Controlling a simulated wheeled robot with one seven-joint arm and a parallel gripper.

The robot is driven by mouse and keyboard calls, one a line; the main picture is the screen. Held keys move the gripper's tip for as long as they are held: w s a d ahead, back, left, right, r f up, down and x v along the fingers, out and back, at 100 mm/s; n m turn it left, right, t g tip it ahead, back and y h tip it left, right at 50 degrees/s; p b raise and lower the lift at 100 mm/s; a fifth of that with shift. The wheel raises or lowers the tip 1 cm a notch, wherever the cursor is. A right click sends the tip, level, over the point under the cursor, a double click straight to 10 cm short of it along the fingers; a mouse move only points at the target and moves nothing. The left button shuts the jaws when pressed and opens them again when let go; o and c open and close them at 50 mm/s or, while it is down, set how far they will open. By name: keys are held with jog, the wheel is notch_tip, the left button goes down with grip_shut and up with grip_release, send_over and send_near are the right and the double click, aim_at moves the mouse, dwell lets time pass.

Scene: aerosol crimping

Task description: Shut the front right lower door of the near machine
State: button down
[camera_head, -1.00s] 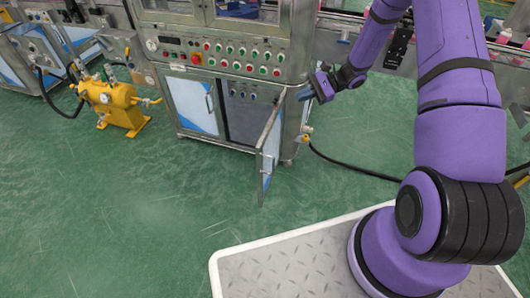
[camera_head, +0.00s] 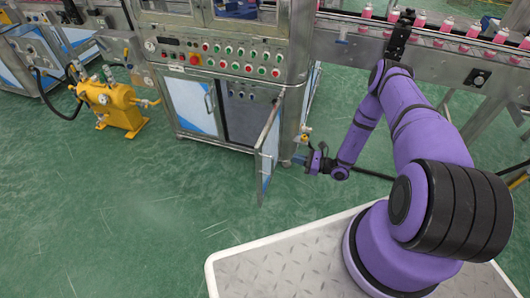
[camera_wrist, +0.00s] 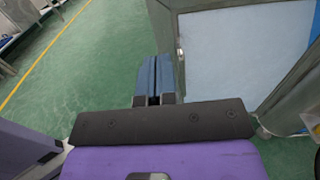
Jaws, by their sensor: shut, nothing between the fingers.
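The near machine (camera_head: 229,48) stands at the back, with its front right lower door (camera_head: 267,152) swung open toward me. The door is seen nearly edge-on in the head view, and the cabinet opening (camera_head: 249,117) beside it shows dark panels. In the wrist view the door (camera_wrist: 247,52) is a pale blue panel in a grey metal frame, to the right of the fingers. My gripper (camera_head: 299,160) is low, just right of the door's outer face. Its blue fingers (camera_wrist: 155,78) are together and empty, close to the door's frame; I cannot tell whether they touch it.
The left lower door (camera_head: 191,105) of the machine is shut. A yellow pump unit (camera_head: 117,103) stands on the green floor at left. A conveyor (camera_head: 440,50) with pink cans runs at the back right. The floor in front of the door is clear.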

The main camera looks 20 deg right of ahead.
send_near(260, 150)
jog(key=x, duration=0.5)
jog(key=f+x, duration=0.1)
jog(key=x, duration=0.1)
jog(key=shift+w, duration=0.4)
jog(key=shift+a, duration=0.15)
